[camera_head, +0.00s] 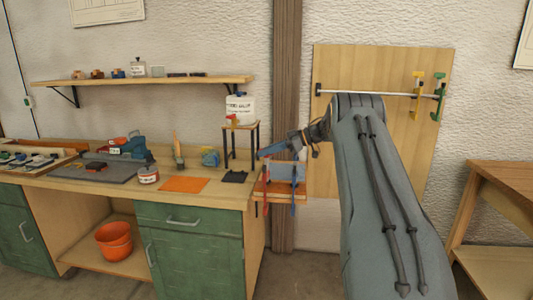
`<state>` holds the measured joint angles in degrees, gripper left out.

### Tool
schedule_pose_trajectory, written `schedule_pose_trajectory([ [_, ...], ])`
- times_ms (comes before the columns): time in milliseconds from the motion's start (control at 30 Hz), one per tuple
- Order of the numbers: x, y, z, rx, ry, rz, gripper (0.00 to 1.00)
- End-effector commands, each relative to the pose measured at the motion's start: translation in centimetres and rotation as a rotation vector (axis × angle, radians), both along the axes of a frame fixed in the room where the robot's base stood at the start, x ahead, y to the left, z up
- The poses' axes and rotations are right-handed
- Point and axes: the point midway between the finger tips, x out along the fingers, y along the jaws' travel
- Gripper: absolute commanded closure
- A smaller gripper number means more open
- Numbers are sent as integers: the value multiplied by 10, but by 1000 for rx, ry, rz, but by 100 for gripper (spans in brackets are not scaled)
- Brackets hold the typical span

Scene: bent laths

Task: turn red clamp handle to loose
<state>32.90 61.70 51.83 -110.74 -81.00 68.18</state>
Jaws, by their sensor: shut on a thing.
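A red clamp (266,208) hangs at the left side of a small wooden ledge (283,188) at the bench's right end. A blue clamp (292,206) hangs on the right side of the same ledge. My gripper (272,150) points left and is right above the ledge, at the top of the red clamp. It is shut on what appears to be the red clamp's handle. The fingers hide most of the handle, so its turn cannot be told.
A wooden panel (330,160) with a metal rail holds a yellow clamp (417,95) and a green clamp (438,100). A small stand (240,126) with a white container is close left. The bench (212,194) carries several tools. A wooden table (508,178) stands right.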

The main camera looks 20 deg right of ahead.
Motion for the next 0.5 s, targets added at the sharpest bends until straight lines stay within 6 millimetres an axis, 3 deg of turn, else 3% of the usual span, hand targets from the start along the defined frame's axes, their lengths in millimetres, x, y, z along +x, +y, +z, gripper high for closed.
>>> schedule_pose_trajectory([
  [67,0,0,1,0,-2,-1,100],
  [100,0,0,1,0,-2,-1,84],
  [200,0,0,1,0,-2,-1,72],
  [500,-1,-2,1,-1,-1,-1,72],
])
